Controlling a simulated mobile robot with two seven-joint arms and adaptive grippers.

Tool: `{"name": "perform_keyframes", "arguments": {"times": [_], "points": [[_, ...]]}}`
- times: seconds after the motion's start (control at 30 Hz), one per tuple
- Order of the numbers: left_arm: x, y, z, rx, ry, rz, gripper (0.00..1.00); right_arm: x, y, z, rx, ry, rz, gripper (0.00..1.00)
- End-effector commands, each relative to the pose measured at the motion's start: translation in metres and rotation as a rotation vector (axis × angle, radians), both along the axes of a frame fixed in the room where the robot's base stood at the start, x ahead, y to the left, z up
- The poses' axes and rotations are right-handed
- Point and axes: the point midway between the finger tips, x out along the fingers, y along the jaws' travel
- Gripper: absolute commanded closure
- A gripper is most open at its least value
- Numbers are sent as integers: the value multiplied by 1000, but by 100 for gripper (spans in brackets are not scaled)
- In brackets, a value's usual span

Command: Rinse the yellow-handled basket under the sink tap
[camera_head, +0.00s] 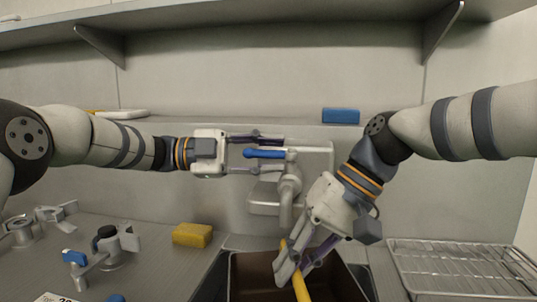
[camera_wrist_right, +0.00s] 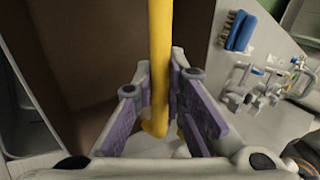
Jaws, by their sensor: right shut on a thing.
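The yellow handle of the basket (camera_head: 301,287) rises from the sink at the bottom of the head view. My right gripper (camera_head: 295,262) is shut on it, and the handle (camera_wrist_right: 159,60) runs between the purple pads in the right wrist view. The basket's body is not clearly seen. The sink (camera_head: 258,275) has a dark brown interior. The tap (camera_head: 287,205) is on the wall with its spout pointing down; no water shows. My left gripper (camera_head: 272,155) is open, with fingers above and below the tap's blue lever (camera_head: 264,153).
A yellow sponge (camera_head: 192,235) lies left of the sink. Metal fittings (camera_head: 118,245) with blue parts stand on the left counter. A wire rack (camera_head: 460,268) is at the right. A blue block (camera_head: 340,116) sits on the back ledge. A blue brush (camera_wrist_right: 238,32) shows in the wrist view.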

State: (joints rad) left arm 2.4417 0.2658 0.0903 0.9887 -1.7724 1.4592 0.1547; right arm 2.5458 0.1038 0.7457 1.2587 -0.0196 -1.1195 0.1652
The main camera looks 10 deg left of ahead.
Motion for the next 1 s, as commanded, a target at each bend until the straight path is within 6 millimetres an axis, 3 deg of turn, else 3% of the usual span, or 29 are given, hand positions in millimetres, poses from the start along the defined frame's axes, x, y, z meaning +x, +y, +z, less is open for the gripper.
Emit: {"name": "perform_keyframes", "arguments": {"times": [0.13,0.3,0.6,1.0], "points": [[0,0,0,0,0,0,68,0,0,1,1,-1,0,100],[0,1,0,0,0,1,100,0,0,1,1,-1,0,100],[-1,0,4,-5,-2,26,100,0,0,1,2,-2,0,100],[-12,0,5,-6,-6,278,100,0,0,2,1,-3,0,100]]}}
